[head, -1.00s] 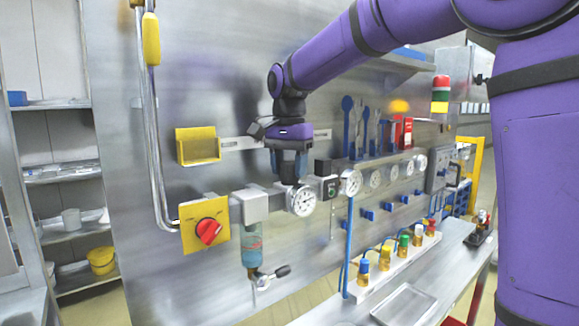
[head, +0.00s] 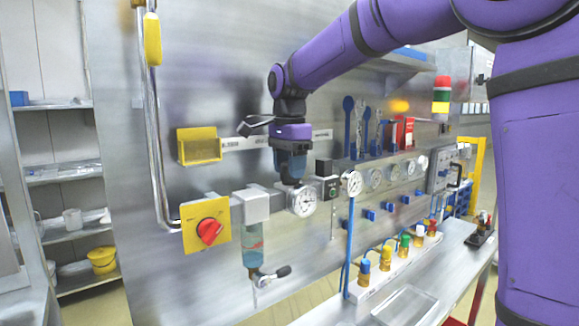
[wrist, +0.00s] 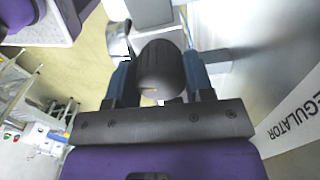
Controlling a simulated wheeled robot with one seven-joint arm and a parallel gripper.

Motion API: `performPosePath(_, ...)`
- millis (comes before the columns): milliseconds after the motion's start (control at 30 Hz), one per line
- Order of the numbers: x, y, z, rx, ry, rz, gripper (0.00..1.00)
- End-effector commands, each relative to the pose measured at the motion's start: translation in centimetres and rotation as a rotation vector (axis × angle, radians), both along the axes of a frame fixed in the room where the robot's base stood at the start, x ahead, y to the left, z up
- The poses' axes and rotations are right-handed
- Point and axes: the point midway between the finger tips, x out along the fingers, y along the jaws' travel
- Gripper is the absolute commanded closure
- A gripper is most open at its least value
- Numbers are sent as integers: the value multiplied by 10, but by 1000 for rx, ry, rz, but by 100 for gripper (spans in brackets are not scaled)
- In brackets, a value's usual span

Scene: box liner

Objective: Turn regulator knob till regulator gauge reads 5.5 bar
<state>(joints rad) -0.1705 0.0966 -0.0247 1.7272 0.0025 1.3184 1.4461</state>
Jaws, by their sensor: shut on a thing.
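The regulator knob (wrist: 160,72) is a dark, ribbed round knob in the wrist view. My gripper (head: 291,174) points straight down over it in the head view, and its blue fingers (wrist: 203,78) stand on both sides of the knob, shut on it. The regulator gauge (head: 302,201) is a round white dial just below and right of the gripper. Its needle is too small for me to read a value. In the head view the knob is mostly hidden by the fingers.
A yellow plate with a red rotary switch (head: 209,232) and a filter bowl (head: 253,244) stand left of the gauge. A black block (head: 325,167) and a second gauge (head: 351,183) are close on the right. A yellow bin (head: 199,146) hangs at left.

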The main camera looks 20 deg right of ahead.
Motion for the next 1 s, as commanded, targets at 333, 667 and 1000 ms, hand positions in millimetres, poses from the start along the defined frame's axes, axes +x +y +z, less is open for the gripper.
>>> performPosePath(333,1,0,2,0,-5,0,38)
performPosePath(667,0,0,1,1,-2,1,26)
performPosePath(1000,1,0,42,1,-6,1,26)
